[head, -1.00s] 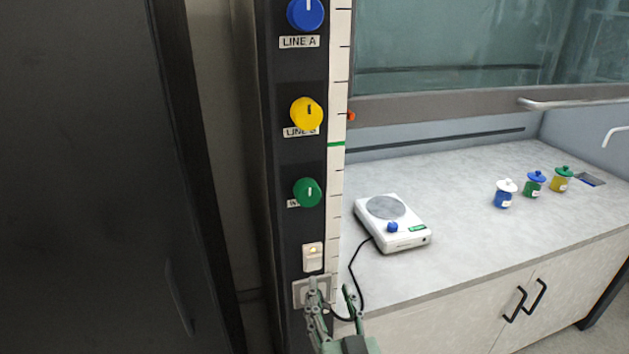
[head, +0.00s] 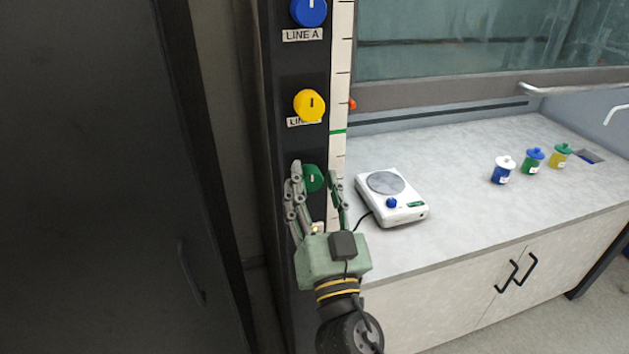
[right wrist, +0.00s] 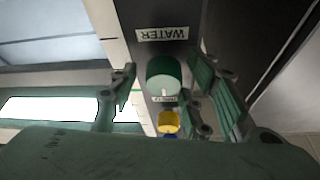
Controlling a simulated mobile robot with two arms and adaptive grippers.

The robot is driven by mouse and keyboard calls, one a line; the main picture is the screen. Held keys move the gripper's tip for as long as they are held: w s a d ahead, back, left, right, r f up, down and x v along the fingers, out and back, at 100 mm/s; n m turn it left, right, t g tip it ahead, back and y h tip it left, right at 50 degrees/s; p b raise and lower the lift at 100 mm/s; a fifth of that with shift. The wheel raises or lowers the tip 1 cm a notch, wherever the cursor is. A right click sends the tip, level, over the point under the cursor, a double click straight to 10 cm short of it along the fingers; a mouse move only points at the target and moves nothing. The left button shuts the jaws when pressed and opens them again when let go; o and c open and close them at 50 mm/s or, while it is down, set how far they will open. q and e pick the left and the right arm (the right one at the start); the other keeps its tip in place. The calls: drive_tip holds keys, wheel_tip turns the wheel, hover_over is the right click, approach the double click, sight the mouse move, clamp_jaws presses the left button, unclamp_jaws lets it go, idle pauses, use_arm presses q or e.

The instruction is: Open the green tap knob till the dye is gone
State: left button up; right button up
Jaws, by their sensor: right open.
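The green tap knob (head: 314,179) is on the dark panel, below the yellow knob, and is partly covered by my right gripper in the head view. In the right wrist view the green knob (right wrist: 164,76) sits between the open fingers, under a label that reads WATER. My left gripper is not in view. No dye can be made out.
The yellow knob (head: 309,105) and blue knob (head: 308,11) are above on the same panel, beside a white scale (head: 340,80) with a green mark. A dark door is at left.

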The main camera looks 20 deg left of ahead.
drive_tip(key=shift+c, duration=0.4)
drive_tip(key=c, duration=1)
drive_tip(key=shift+o, duration=0.2)
